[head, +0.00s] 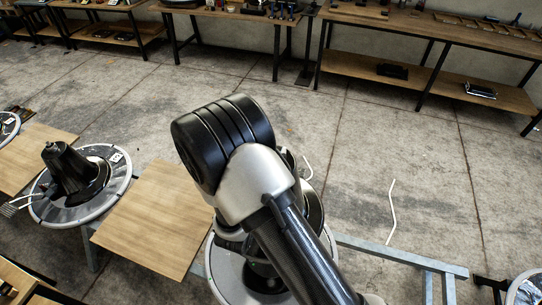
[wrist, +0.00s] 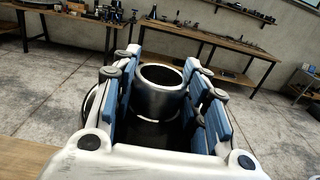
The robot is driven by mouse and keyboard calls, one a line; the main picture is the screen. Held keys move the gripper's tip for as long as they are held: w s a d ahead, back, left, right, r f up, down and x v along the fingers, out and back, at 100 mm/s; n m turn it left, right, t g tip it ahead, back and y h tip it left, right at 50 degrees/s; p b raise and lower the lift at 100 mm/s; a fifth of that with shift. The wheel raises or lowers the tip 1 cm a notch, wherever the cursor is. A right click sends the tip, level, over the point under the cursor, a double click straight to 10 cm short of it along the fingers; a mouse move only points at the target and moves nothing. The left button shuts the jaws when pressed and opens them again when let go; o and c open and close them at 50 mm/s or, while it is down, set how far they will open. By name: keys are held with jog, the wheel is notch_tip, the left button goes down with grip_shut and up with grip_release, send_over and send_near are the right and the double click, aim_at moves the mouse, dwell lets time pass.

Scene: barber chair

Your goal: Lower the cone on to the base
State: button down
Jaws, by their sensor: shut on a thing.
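The black cone (wrist: 158,101) with an open, pale-rimmed top stands between the blue pads of my gripper (wrist: 160,70) in the wrist view. My gripper is shut on it. The cone's lower part is dark and hidden between the jaws. In the head view my arm covers the gripper and most of the cone. The round base (head: 222,284) with a pale rim shows below my arm, partly hidden by it. Whether the cone touches the base cannot be told.
A similar black cone (head: 72,174) stands on another round base (head: 44,212) at the left. A wooden board (head: 152,222) lies between the bases. A grey metal frame (head: 395,252) runs right. A pale bent rod (head: 391,207) shows nearby. Workbenches (head: 430,26) stand far back, beyond open floor.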

jog(key=shift+f+b, duration=9.45)
jog(key=shift+f, duration=10.75)
jog(key=c, duration=0.9)
grip_release()
jog(key=shift+o, duration=0.2)
jog(key=shift+f, duration=0.1)
jog(key=shift+r+p, duration=3.3)
jog(key=shift+r, duration=1.3)
